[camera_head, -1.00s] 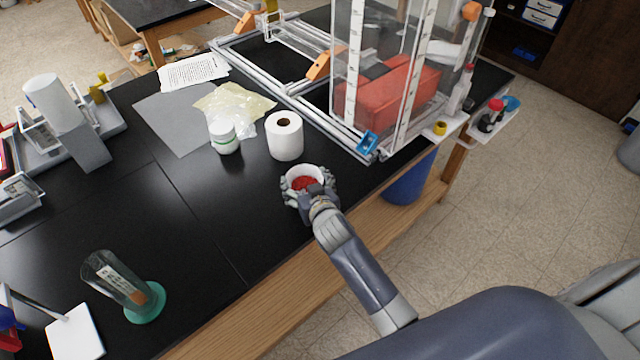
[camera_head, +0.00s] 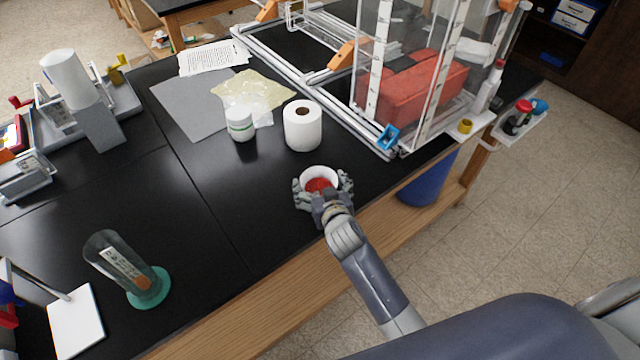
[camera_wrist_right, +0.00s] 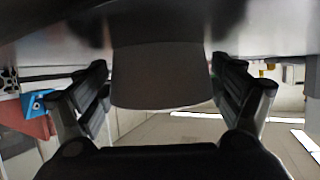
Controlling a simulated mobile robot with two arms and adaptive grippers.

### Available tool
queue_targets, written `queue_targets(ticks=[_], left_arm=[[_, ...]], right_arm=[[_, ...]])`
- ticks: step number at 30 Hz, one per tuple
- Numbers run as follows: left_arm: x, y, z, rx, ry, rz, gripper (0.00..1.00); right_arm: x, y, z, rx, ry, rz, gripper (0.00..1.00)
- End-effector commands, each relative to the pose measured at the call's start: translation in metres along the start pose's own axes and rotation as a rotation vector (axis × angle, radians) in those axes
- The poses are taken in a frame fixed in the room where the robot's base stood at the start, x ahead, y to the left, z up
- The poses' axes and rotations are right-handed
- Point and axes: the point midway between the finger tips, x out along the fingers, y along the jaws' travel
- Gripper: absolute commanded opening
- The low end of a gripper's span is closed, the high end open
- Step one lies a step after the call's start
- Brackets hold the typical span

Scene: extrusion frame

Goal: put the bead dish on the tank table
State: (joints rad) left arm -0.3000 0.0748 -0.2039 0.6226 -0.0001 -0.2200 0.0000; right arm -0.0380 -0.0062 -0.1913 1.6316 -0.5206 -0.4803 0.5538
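The bead dish (camera_head: 320,176), a small white bowl of red beads, is upright over the near edge of the black-topped bench (camera_head: 200,235). My right gripper (camera_head: 322,190) is around it, one finger on each side. In the right wrist view the dish wall (camera_wrist_right: 158,75) fills the space between the fingers, which look closed against it. I cannot tell whether its base touches the bench. A clear-walled tank (camera_head: 425,60) with a red block inside stands at the bench's right end. My left gripper is not in view.
A paper roll (camera_head: 302,130) and a white bottle (camera_head: 240,123) stand behind the dish. A glass cylinder on a green base (camera_head: 148,287) is at front left. A blue bin (camera_head: 425,180) sits below the bench edge.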

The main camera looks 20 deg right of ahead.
Motion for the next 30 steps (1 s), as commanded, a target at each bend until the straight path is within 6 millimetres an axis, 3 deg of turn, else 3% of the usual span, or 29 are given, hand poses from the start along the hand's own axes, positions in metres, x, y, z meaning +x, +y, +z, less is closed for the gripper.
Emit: queue_targets(ticks=[16, 30], left_arm=[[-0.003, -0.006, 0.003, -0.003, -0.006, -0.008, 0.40], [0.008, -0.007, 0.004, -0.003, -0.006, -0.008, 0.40]], right_arm=[[-0.004, 0.000, -0.004, -0.001, 0.001, 0.000, 0.96], [-0.076, 0.000, -0.002, 0.002, 0.000, -0.001, 0.96]])
